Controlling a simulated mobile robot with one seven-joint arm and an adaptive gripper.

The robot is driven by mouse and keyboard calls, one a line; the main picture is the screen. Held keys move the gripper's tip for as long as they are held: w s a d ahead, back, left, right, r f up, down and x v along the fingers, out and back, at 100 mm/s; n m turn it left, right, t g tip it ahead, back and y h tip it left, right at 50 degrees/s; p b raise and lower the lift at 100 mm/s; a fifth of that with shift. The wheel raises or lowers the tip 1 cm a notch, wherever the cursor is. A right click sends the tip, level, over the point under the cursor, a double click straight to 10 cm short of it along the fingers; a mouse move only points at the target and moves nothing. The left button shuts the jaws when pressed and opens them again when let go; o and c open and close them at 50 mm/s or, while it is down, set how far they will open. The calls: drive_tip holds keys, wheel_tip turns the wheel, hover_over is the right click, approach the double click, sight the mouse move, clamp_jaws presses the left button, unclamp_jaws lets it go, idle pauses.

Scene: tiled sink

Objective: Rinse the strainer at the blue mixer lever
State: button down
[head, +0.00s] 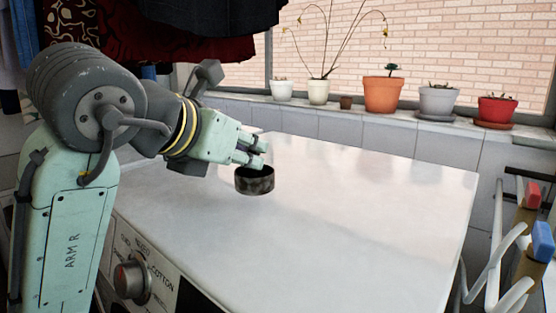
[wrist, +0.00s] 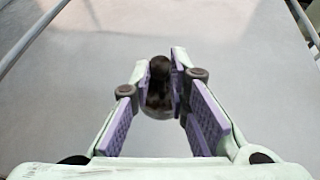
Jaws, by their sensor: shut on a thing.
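The strainer (head: 254,181) is a short, dark, round cup with mottled sides, over the left part of the white machine top. My gripper (head: 256,157) is shut on its rim, reaching in from the left. In the wrist view, the strainer (wrist: 158,98) shows dark between the purple-padded fingertips (wrist: 162,80), partly hidden by them. I cannot tell whether it touches the top or hangs just above it. The blue mixer lever (head: 543,240) is at the far right edge of the head view, on a brass-coloured body with white pipes.
A red lever (head: 532,194) stands behind the blue one. The white machine top (head: 370,200) is clear to the right of the strainer. A control knob (head: 131,279) is on its front. Several potted plants, including an orange pot (head: 382,95), line the tiled ledge behind. Dark cloths hang above.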

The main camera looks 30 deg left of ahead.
drive_tip(key=w+a+f+p, duration=0.1)
drive_tip(key=w+a, duration=0.1)
drive_tip(key=w, duration=0.2)
drive_tip(key=w+a+f+p, duration=0.1)
drive_tip(key=w+a, duration=0.1)
drive_tip(key=w, duration=0.1)
drive_tip(key=w+a+f, duration=0.2)
drive_tip(key=w, duration=0.2)
drive_tip(key=shift+w+p, duration=0.35)
drive_tip(key=shift+p, duration=0.05)
drive_tip(key=shift+f, duration=0.4)
drive_tip(key=shift+f, duration=0.2)
drive_tip(key=c, duration=1.5)
unclamp_jaws()
drive_tip(key=shift+c, duration=0.2)
drive_tip(key=shift+r, duration=0.1)
